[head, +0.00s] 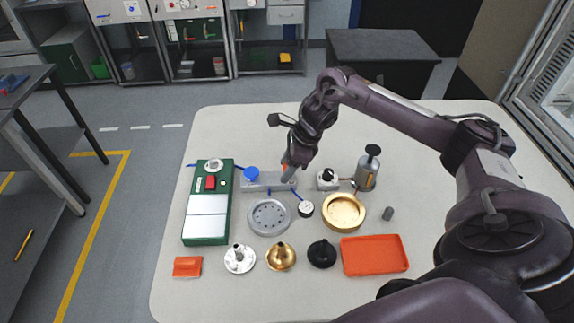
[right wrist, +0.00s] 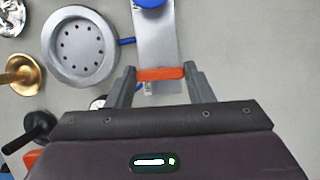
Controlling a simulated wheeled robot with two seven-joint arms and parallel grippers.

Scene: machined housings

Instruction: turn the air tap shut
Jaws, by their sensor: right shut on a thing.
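The air tap is an orange lever (right wrist: 160,74) at the near end of a silver block (right wrist: 157,38) in the right wrist view. The lever lies crosswise to the block's length. My right gripper (right wrist: 160,73) is shut on the lever, one finger at each end of it. In the head view my right gripper (head: 289,172) reaches down to the right end of the silver block (head: 266,188) and hides the lever. A blue knob (head: 251,173) sits on the block's left end. It also shows at the top of the right wrist view (right wrist: 150,3). My left gripper is not in view.
A round grey plate with holes (head: 269,217), a small gauge (head: 306,209) and a brass ring (head: 344,212) stand close in front. A block with a black knob (head: 327,178) and a grey canister (head: 366,175) stand right. A green control box (head: 192,230) is left.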

